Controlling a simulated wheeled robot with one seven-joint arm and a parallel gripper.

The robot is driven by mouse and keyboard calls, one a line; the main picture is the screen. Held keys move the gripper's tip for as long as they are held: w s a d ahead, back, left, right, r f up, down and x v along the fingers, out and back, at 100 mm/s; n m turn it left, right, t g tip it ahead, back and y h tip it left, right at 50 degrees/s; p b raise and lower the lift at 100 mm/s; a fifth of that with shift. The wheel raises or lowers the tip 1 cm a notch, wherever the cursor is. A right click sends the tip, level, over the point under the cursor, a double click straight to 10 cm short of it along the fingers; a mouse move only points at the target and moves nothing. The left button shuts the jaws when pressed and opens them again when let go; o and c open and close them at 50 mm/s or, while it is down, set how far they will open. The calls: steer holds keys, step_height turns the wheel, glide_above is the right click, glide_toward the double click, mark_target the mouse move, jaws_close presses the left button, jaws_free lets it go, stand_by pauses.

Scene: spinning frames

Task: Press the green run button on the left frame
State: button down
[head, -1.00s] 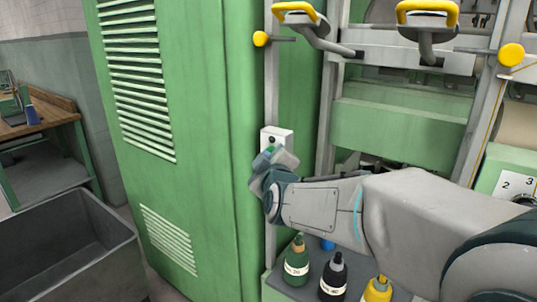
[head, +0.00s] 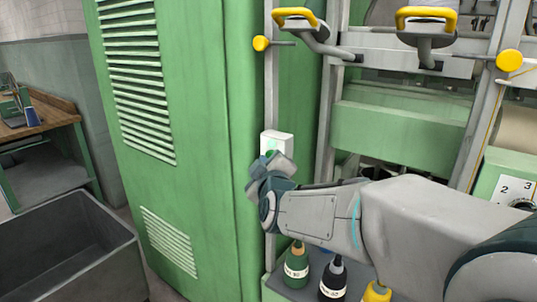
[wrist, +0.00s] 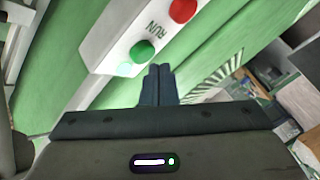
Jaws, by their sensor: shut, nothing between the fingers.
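The white control box (head: 277,142) is fixed on the grey upright of the left frame, beside the tall green cabinet. In the wrist view the box (wrist: 125,35) carries the round green run button (wrist: 143,50), next to the word RUN, and a red button (wrist: 183,10). My gripper (wrist: 158,68) is shut and empty. Its fingertips show just below and right of the green button in the wrist view; I cannot tell whether they touch it. In the head view my gripper (head: 268,160) covers the lower part of the box.
The green cabinet (head: 185,150) stands close left of the box. Bottles, one green (head: 296,264) and one black (head: 333,278), stand below my arm. A yellow knob (head: 261,43) sticks out above the box. A grey bin (head: 65,235) is at lower left.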

steer(key=shift+s+a, duration=0.1)
steer(key=s+a+p, duration=0.1)
steer(key=s, duration=0.1)
steer(key=s+a+p, duration=0.1)
steer(key=s+a, duration=0.1)
steer(key=shift+p, duration=0.35)
stand_by(0.8)
steer(key=s+d+f+m+g+h, duration=0.1)
steer(key=s+d+f+m+g, duration=0.4)
steer(key=s, duration=0.6)
steer(key=s+d+f+m+g+h, duration=0.1)
steer(key=s+d+f+m+g, duration=0.5)
steer(key=s+d+f+g, duration=0.2)
steer(key=s+d+g, duration=0.1)
steer(key=s+d, duration=0.1)
steer(key=s, duration=0.1)
steer(key=shift+s+d+f+m, duration=0.3)
steer(key=shift+s+d+f, duration=0.05)
steer(key=shift+s, duration=0.05)
